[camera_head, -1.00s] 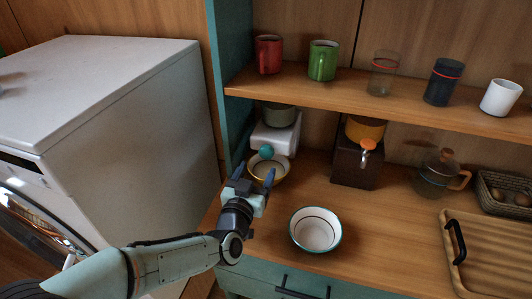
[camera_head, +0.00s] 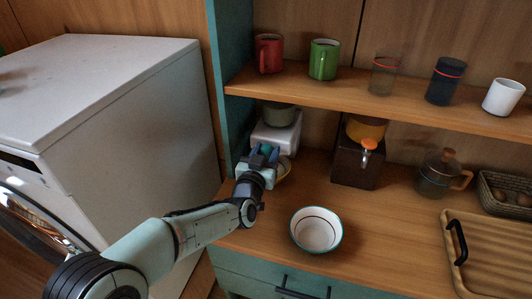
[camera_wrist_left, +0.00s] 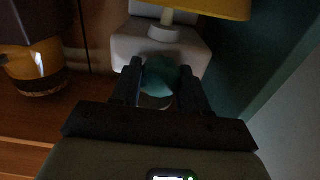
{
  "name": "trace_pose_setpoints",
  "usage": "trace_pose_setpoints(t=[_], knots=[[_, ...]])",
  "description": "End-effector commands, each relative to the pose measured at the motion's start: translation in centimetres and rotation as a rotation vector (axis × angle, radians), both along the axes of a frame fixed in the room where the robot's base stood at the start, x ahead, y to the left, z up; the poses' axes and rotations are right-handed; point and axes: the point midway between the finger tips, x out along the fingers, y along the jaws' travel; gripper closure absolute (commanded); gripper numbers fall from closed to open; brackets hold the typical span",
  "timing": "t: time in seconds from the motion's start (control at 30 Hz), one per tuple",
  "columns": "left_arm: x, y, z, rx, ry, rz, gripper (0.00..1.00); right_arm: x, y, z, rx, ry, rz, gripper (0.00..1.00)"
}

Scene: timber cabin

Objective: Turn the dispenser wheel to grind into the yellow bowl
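The dispenser (camera_head: 277,134) is white with a grey-green top and stands at the left end of the counter under the shelf. Its teal wheel (camera_head: 266,150) faces me and also shows in the left wrist view (camera_wrist_left: 160,76). My left gripper (camera_head: 264,154) is at the wheel, with one finger on each side, closed in on it. The yellow bowl (camera_head: 286,168) is below the dispenser, mostly hidden behind my gripper. The left wrist view is upside down and shows the bowl's yellow side (camera_wrist_left: 215,9) at the top. My right gripper is not in view.
A dark dispenser (camera_head: 354,164) with an orange lever stands to the right. A white bowl (camera_head: 315,229) sits nearer the front. A teapot (camera_head: 435,176), basket (camera_head: 500,193) and wooden tray (camera_head: 485,262) are further right. The shelf (camera_head: 370,98) with several cups runs above. A teal cabinet side bounds the left.

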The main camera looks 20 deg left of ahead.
Motion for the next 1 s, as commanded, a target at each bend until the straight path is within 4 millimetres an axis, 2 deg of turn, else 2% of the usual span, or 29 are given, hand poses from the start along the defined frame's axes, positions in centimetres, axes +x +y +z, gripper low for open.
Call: trace_pose_setpoints(t=[0.17,0.5,0.8,0.83,0.87,0.9,1.0], knots=[[0.0,0.0,0.1,0.014,0.000,0.000,0.86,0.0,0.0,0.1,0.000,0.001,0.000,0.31],[0.0,-0.1,0.1,0.287,-0.011,0.000,0.86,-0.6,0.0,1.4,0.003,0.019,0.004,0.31],[0.0,-0.1,0.1,0.298,-0.012,0.000,0.86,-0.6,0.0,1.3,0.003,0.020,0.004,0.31],[0.0,-0.1,0.1,0.298,-0.012,0.000,0.46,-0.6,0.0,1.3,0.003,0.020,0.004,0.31],[0.0,-0.1,0.1,0.297,-0.012,0.000,0.36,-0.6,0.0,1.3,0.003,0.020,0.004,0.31],[0.0,-0.1,0.1,0.297,-0.012,0.000,0.31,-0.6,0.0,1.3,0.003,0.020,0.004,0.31],[0.0,-0.1,0.0,0.297,-0.011,0.000,0.31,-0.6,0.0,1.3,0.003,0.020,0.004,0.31]])
